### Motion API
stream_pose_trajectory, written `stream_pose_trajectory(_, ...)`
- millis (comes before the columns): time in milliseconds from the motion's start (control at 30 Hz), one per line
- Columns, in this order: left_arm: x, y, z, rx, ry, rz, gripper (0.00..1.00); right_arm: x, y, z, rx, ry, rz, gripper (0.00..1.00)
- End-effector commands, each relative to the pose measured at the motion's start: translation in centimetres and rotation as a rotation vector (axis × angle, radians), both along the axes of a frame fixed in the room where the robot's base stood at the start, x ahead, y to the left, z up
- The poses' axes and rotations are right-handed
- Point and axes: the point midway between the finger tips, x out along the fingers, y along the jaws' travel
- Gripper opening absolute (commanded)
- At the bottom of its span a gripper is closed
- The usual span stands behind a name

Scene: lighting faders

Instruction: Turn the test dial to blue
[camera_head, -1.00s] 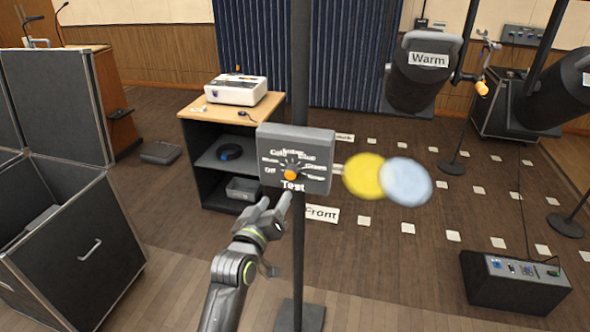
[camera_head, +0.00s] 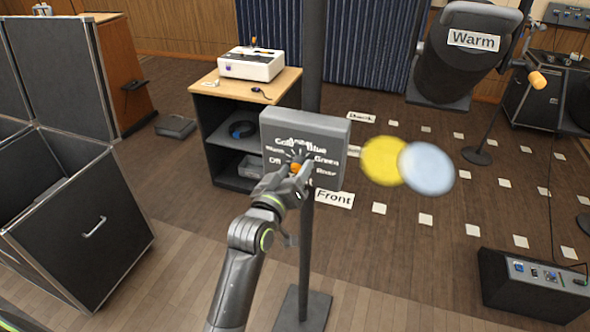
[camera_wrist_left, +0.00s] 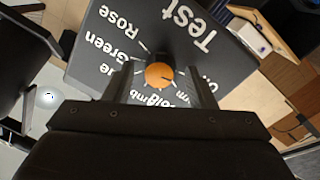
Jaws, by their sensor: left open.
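The grey test box (camera_head: 333,142) is fixed on a dark upright pole and carries labels including Blue, Green, Rose and Off. Its test dial (camera_head: 296,167) has an orange centre and is partly hidden by my gripper in the head view. In the left wrist view the dial (camera_wrist_left: 159,76) sits between my two fingers, below the large word Test. My left gripper (camera_head: 292,173) is open in front of the box, its fingers on either side of the dial. I cannot tell whether they touch it.
A yellow disc (camera_head: 382,160) and a pale blue disc (camera_head: 426,168) are right of the box. A wooden-topped cabinet (camera_head: 208,88) stands behind it. A black case (camera_head: 70,225) stands left, a control box (camera_head: 530,285) lower right, and a Warm lamp (camera_head: 465,70) upper right.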

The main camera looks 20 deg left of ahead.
Motion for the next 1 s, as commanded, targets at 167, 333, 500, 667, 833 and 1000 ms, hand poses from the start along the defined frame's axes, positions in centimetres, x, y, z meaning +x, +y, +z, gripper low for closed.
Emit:
stream_pose_trajectory(167, 0.0, 0.0, 0.0, 0.0, 0.0, 0.0, 0.34, 0.0, 0.2, 0.0, 0.002, 0.001, -0.001, 0.36)
stream_pose_trajectory(333, 0.0, 0.0, 0.0, 0.0, 0.0, 0.0, 0.11, 0.0, 0.2, 0.0, 0.002, 0.001, -0.001, 0.36)
stream_pose_trajectory(500, 0.0, 0.0, 0.0, 0.003, 0.0, 0.0, 0.06, 0.0, 0.2, 0.0, 0.002, 0.001, -0.001, 0.36)
stream_pose_trajectory(667, 0.0, 0.0, 0.1, 0.033, -0.001, 0.0, 0.06, 0.0, 0.2, 0.2, 0.002, 0.0, -0.001, 0.36)
stream_pose_trajectory(833, 0.0, 0.0, 0.1, 0.112, -0.004, 0.0, 0.06, 0.0, 0.1, 0.5, 0.002, 0.0, -0.001, 0.36)
stream_pose_trajectory(1000, 0.0, 0.0, 0.2, 0.242, -0.008, -0.001, 0.06, 0.1, 0.1, 1.0, 0.002, -0.002, 0.0, 0.36)
